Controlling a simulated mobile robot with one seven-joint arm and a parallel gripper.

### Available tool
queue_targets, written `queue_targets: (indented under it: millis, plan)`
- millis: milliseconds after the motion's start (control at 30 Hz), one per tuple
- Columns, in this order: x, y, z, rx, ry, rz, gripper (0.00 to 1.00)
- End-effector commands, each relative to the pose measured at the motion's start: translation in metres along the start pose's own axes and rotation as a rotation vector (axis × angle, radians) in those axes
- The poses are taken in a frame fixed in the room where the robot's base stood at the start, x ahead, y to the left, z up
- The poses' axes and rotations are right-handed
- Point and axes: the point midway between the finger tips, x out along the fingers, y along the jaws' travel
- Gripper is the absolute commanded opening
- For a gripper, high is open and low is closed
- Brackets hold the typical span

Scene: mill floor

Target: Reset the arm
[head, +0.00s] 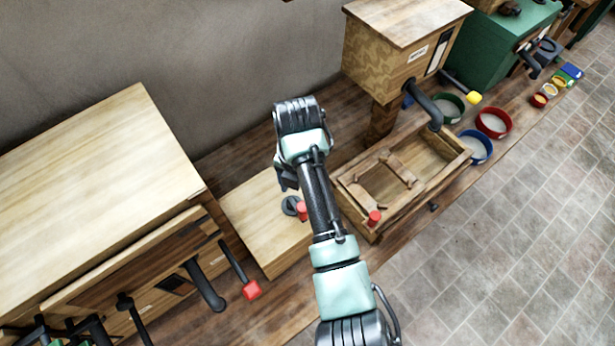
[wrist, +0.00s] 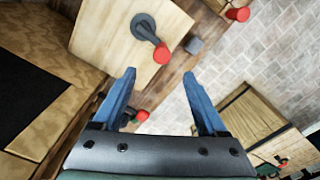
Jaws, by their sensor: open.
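My arm stretches from the bottom up the middle of the head view, over the bench. My gripper (wrist: 160,76) shows in the wrist view with two blue fingers spread apart and nothing between them. In the head view it is mostly hidden behind my arm. Beyond the fingertips in the wrist view is a wooden box top with a grey crank (wrist: 144,27) and red knob (wrist: 163,53). The fingers appear apart from it. In the head view the low wooden box (head: 252,215) lies beside my forearm, its crank partly hidden.
A large wooden cabinet (head: 95,190) with dark levers and a red-tipped handle (head: 251,290) stands at left. A wooden tray (head: 428,195) lies right of my arm, below a wooden mill housing (head: 385,60). Red (head: 494,123), blue (head: 477,147) and green-rimmed bowls stand farther right. Tiled floor is clear.

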Motion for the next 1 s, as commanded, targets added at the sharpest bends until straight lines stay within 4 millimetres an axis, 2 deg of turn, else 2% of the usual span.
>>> queue_targets:
  millis: [267,367,467,567,600,667,733,867,1000]
  plan:
    - [0.000,0.000,0.000,0.000,0.000,0.000,0.75]
    - [-0.004,0.012,0.011,0.063,-0.061,0.045,0.75]
    - [-0.021,0.038,0.035,0.219,-0.181,0.163,0.75]
    - [-0.057,0.068,0.063,0.440,-0.320,0.363,0.75]
    - [-0.076,0.078,0.073,0.533,-0.367,0.460,0.75]
    - [-0.107,0.091,0.085,0.668,-0.419,0.615,0.75]
    - [-0.146,0.101,0.095,0.818,-0.457,0.812,0.75]
    - [-0.224,0.105,0.099,1.058,-0.451,1.210,0.75]
    - [-0.309,0.087,0.081,1.239,-0.326,1.675,0.75]
